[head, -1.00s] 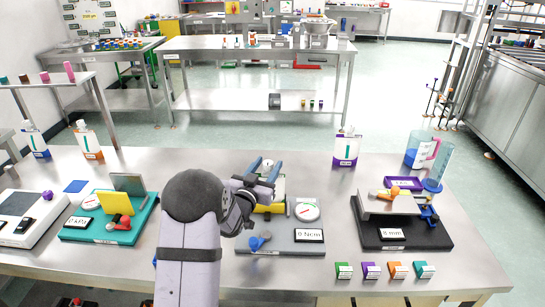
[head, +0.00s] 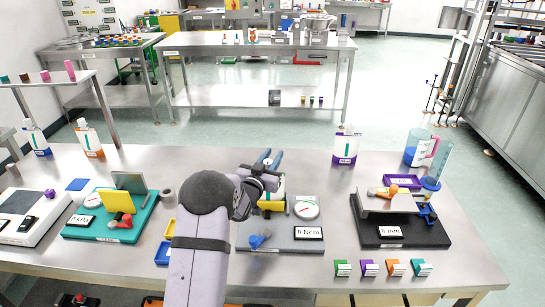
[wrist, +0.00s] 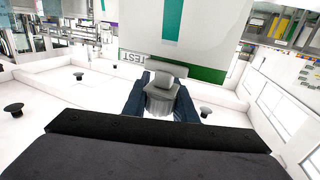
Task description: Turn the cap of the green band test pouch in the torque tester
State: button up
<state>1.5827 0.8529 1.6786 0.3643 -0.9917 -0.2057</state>
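The torque tester (head: 251,232) is the grey plate mid-bench, with a round dial (head: 307,208), a small display and a blue knob. My gripper (head: 271,158) is over its back part, its two blue fingers pointing away. The green band test pouch (wrist: 200,35) fills the upper middle of the wrist view, white with an upside-down "TEST" label and a green band. A pale grey cap (wrist: 163,85) lies between my dark blue fingers, which flank it closely. I cannot tell whether they press on it. My gripper and arm hide most of the pouch in the head view.
A teal tester (head: 72,229) stands left and a black one (head: 372,228) right. A purple-band pouch (head: 346,147) stands at the bench's back edge. Several small labelled boxes line the front right. A grey cylinder (head: 169,196) and a small blue tray (head: 164,252) are beside my arm.

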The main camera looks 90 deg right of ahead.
jog(key=shift+c, duration=1.3)
jog(key=shift+f+g+b, duration=0.1)
jog(key=shift+g+b, duration=0.2)
jog(key=shift+b, duration=0.1)
jog(key=shift+s+a+m+g+y+b, duration=0.1)
jog(key=shift+s+m+g+y+b, duration=0.15)
jog(key=shift+m+g+y+b, duration=0.5)
jog(key=shift+g, duration=0.25)
jog(key=o, duration=1)
jog(key=shift+o, duration=0.2)
